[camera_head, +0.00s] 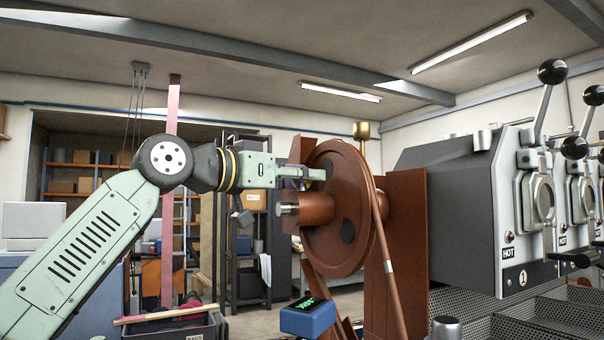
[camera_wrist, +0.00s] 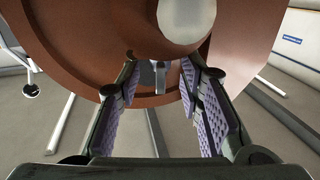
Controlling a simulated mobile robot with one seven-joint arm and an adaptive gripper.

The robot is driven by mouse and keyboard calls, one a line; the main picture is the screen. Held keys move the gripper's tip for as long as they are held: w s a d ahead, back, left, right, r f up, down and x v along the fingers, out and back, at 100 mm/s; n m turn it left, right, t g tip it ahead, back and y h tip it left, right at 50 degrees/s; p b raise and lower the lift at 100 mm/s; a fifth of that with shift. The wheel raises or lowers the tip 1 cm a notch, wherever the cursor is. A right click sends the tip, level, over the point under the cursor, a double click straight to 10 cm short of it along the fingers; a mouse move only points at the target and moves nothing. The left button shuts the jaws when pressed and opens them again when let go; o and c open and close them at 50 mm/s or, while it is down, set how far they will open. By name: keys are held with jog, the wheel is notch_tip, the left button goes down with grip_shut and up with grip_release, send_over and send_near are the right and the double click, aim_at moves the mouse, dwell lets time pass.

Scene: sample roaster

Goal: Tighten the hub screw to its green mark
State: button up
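A large brown wheel (camera_head: 335,210) with dark round holes stands upright beside my gripper. A pale shaft end (camera_head: 287,209) sticks out at its left; a large pale round end also shows in the wrist view (camera_wrist: 187,18). My gripper (camera_head: 318,173) reaches from the left to the wheel's upper part. In the wrist view, my gripper (camera_wrist: 160,80) has its fingers apart, with purple pads facing each other. A small grey piece (camera_wrist: 160,76), possibly the hub screw, shows between the fingertips; I cannot tell whether they touch it. I cannot make out a green mark.
A blue box with a green display (camera_head: 308,318) stands low in front of the wheel. A brown upright (camera_head: 401,250) is close behind. The grey roaster (camera_head: 460,210) with black-knobbed levers fills the right. A dark bin (camera_head: 172,328) is at lower left.

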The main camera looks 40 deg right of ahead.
grip_shut()
dwell(0.5)
